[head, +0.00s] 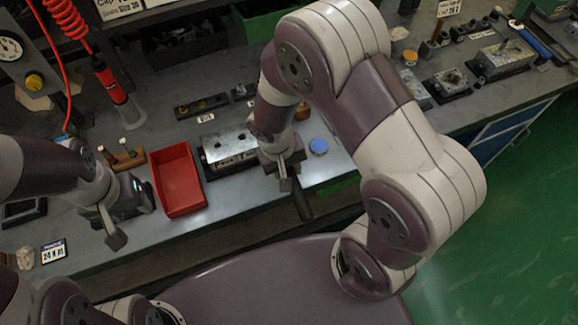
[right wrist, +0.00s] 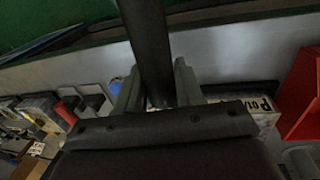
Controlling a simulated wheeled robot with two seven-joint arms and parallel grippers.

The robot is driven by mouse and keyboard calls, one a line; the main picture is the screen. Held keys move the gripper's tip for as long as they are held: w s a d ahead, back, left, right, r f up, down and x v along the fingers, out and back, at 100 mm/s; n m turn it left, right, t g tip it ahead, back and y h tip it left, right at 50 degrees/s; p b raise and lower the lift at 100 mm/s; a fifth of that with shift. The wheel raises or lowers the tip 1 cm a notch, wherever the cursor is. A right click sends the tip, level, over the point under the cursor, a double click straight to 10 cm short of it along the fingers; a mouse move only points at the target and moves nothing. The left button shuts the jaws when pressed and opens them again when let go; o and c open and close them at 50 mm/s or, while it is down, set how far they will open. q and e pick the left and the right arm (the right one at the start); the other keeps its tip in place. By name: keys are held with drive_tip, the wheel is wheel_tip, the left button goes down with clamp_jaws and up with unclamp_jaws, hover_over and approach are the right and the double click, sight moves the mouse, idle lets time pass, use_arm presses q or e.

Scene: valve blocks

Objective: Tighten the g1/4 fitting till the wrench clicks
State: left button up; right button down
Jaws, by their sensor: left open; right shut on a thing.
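My right gripper (head: 288,172) is shut on a dark rod-like handle, apparently the wrench (head: 303,206), at the bench's front edge. In the right wrist view the wrench (right wrist: 149,45) runs up between the two fingers (right wrist: 156,95); its head is hidden. A pale metal valve block (head: 226,148) with holes on top and a label on its front stands just left of that gripper. Part of a labelled block (right wrist: 262,103) shows in the right wrist view. I cannot make out the g1/4 fitting. My left gripper (head: 116,222) is open and empty over the bench's left part.
A red tray (head: 178,183) lies left of the block. A blue round cap (head: 318,146) lies right of my right gripper. Small dark racks (head: 202,105) stand behind the block. A red tool (head: 110,84) hangs from a coiled hose. More blocks (head: 503,60) stand far right.

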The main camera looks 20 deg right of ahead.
drive_tip(key=shift+a+m, duration=0.8)
drive_tip(key=shift+a, duration=0.25)
drive_tip(key=shift+w, duration=0.1)
drive_tip(key=shift+w+a+m+g+b, duration=0.2)
drive_tip(key=shift+a+m+g+b, duration=0.15)
drive_tip(key=shift+a+m, duration=0.75)
drive_tip(key=shift+a, duration=0.2)
drive_tip(key=shift+s+d+n+p, duration=0.1)
drive_tip(key=shift+d+n+p, duration=0.2)
drive_tip(key=shift+d+n, duration=0.4)
